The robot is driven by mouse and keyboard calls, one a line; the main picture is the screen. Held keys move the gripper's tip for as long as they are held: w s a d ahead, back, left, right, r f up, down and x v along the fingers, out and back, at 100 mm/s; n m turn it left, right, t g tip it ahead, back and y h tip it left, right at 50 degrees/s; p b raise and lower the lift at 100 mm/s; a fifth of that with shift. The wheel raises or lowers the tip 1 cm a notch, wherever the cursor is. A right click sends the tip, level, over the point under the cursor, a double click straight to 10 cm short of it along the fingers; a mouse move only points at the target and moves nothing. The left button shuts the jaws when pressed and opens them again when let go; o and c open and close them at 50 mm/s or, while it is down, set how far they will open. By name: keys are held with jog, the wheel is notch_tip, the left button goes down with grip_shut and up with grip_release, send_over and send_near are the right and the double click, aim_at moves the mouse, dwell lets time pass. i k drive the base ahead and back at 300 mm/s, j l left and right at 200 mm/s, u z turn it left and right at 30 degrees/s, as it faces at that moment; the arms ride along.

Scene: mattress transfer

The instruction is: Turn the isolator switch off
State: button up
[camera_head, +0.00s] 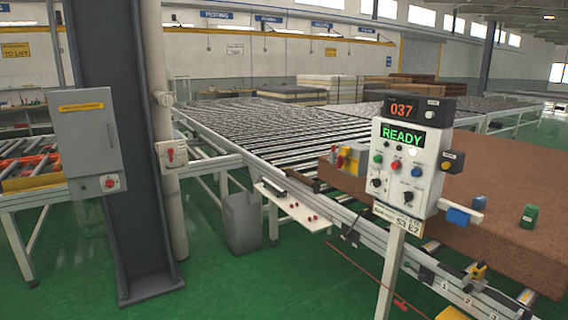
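A grey cabinet (88,140) is fixed to the dark steel column at the left. A red round knob (110,183) sits on a pale plate at its lower right. A small pale box (172,161) with a red handle (171,154) is mounted just right of the column, by the pale pipe. Either could be the isolator switch; the labels are too small to tell. The handle positions are not clear. My gripper is not in view.
A white control panel (408,165) on a post shows "READY", with a "037" display (402,111) above. A roller conveyor (270,135) runs behind, with a brown mattress (490,205) at right. A grey bin (242,222) stands on the green floor, open at lower left.

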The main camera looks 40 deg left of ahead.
aim_at(341, 161)
jog(key=u, duration=1.3)
jog(key=i+j+z, duration=0.1)
jog(key=i+j, duration=2.35)
